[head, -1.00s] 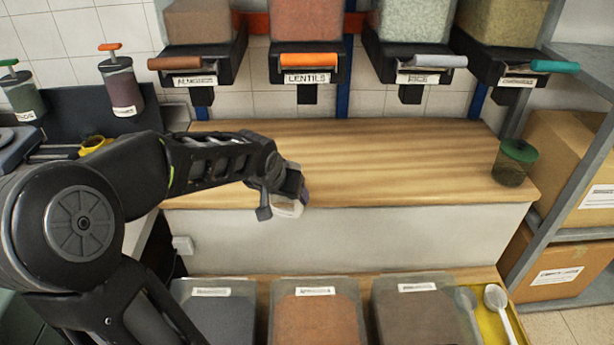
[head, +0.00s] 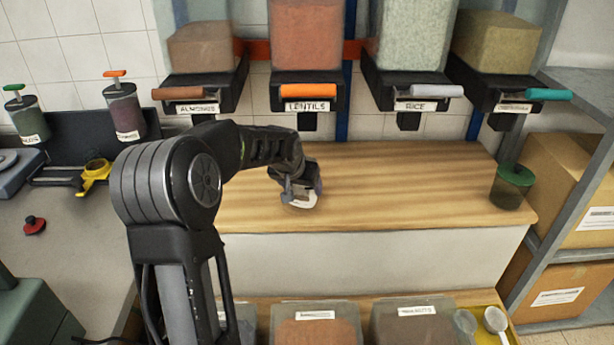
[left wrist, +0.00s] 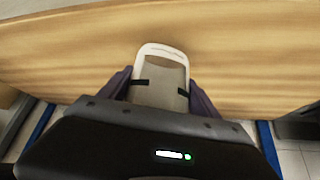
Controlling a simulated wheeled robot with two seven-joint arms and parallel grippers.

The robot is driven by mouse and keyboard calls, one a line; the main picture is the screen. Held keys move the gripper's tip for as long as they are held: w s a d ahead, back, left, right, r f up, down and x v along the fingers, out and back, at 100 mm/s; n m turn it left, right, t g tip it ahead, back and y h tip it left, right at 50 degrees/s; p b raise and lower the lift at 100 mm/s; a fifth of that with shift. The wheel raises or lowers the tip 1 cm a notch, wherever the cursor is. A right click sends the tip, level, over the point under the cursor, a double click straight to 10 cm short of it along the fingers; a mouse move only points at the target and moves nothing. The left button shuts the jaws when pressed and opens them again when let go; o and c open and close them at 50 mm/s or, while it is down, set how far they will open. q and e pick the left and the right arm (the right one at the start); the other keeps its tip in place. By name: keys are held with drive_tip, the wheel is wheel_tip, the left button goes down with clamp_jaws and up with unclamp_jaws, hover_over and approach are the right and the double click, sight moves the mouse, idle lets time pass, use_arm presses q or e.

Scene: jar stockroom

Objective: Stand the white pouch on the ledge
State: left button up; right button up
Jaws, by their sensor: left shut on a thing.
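The white pouch (head: 303,201) is in my left gripper (head: 303,186), over the front part of the wooden ledge (head: 400,180). In the left wrist view the pouch (left wrist: 165,58) shows as a pale, rounded-corner shape between the two fingers of the gripper (left wrist: 160,85), which are shut on it. The wood of the ledge (left wrist: 60,60) fills the background there. I cannot tell whether the pouch touches the ledge. My right gripper is not in view.
Dispensers with labels such as lentils (head: 308,92) hang above the back. Lidded bins (head: 315,328) stand below the front. Grey shelving with boxes (head: 568,190) is at right. The ledge's middle is clear.

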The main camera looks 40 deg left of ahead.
use_arm(q)
drive_tip(key=shift+w+a, duration=0.25)
drive_tip(key=shift+w, duration=0.4)
drive_tip(key=shift+w, duration=0.2)
drive_tip(key=w, duration=0.1)
drive_tip(key=w+a+p, duration=0.1)
drive_tip(key=w, duration=0.1)
drive_tip(key=shift+w+a+f, duration=0.1)
drive_tip(key=shift+a, duration=0.1)
drive_tip(key=shift+f, duration=0.55)
drive_tip(key=shift+f, duration=0.15)
